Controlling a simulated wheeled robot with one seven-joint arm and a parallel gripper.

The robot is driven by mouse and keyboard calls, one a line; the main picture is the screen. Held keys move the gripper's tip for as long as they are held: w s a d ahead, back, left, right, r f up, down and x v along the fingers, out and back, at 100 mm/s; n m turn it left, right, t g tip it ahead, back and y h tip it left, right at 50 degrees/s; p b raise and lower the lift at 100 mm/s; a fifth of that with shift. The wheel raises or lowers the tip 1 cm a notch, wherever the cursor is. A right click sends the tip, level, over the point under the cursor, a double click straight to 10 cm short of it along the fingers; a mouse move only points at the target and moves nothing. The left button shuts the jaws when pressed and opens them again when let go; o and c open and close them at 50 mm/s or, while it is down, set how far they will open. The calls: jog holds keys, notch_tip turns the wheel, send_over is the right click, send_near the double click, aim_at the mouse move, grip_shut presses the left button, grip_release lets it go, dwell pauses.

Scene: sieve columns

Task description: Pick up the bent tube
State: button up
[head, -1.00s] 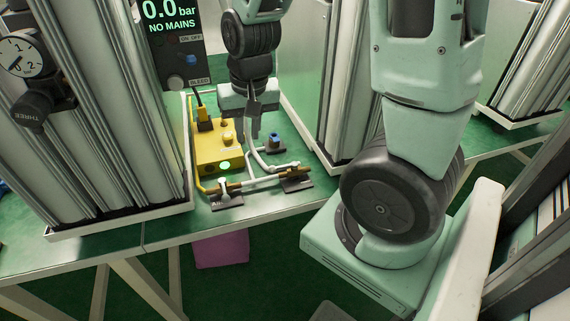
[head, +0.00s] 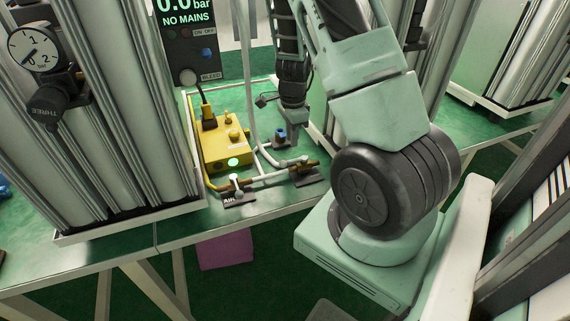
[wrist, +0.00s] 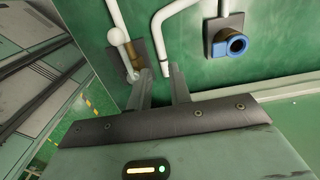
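A white bent tube (head: 252,90) rises in the head view above the green bench top. It curves near its foot towards the right brass fitting. In the wrist view, a white tube with a rounded bend (wrist: 160,22) runs down to an end near my fingertips. I cannot tell if both views show the same tube. My gripper (head: 292,125) points down, right of the upright tube in the head view. In the wrist view, its two fingers (wrist: 160,72) are apart, with the tube end close to the right fingertip. No grip on it shows.
A blue-ringed port (wrist: 235,43) on a dark block is close to my gripper; it also shows in the head view (head: 280,136). A yellow box (head: 222,148) with a green light stands left. A white ball (wrist: 118,36) tops a brass fitting. Large metal columns flank the bench.

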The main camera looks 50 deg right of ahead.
jog(key=f, duration=0.8)
jog(key=shift+w+a+f, duration=0.2)
grip_shut()
